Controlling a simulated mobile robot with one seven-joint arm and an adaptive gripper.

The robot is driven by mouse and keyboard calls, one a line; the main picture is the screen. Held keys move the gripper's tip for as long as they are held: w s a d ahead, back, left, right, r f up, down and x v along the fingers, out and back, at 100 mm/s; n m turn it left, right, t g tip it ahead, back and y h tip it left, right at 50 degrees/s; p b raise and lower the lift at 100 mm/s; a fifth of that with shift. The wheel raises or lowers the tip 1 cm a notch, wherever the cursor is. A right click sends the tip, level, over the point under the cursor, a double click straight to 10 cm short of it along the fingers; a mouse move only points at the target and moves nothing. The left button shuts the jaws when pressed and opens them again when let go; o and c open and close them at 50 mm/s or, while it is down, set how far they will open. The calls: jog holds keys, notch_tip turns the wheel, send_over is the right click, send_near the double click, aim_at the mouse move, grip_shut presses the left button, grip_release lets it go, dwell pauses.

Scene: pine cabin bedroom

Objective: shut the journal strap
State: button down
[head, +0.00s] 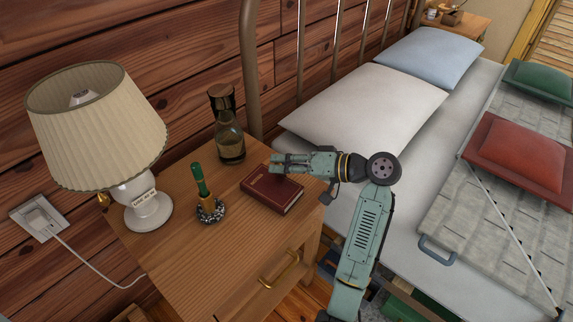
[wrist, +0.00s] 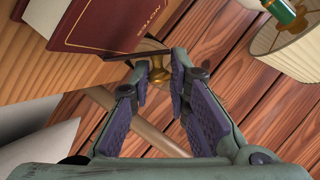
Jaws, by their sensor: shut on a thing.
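The dark red journal (head: 268,196) lies closed on the nightstand, with gold lettering and a gold border line on its cover. It fills the upper left of the wrist view (wrist: 110,25). My gripper (head: 276,164) is above its far edge, near the bottle. In the wrist view my fingertips (wrist: 160,68) are close together at the journal's edge. The dark strap (wrist: 136,56) runs from that edge to the fingertips, with a brass-coloured piece (wrist: 158,76) between them. My gripper is shut on the strap. In the head view my gripper hides the strap.
A dark bottle (head: 231,145) stands close behind the journal. A green-handled object in a dark holder (head: 210,211) and a cream lamp (head: 95,115) stand to the left. The nightstand (head: 190,260) is bare at the front. The bed is on the right.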

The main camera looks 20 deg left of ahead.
aim_at(275, 188)
jog(key=n+b, duration=0.1)
jog(key=s+n+t+b, duration=0.1)
jog(key=s+f+n+h+b, duration=0.1)
jog(key=shift+a+t, duration=0.35)
jog(key=shift+t, duration=0.05)
jog(key=n+t+b, duration=0.1)
jog(key=b, duration=0.1)
jog(key=s+f+n+b, duration=0.1)
jog(key=n+b, duration=0.1)
jog(key=shift+s+a+t+h, duration=0.2)
jog(key=shift+t+h, duration=0.1)
jog(key=shift+t, duration=0.1)
jog(key=shift+b, duration=0.3)
jog(key=shift+r, duration=0.1)
jog(key=c, duration=1.6)
grip_release()
jog(key=v, duration=1.2)
jog(key=shift+s, duration=0.1)
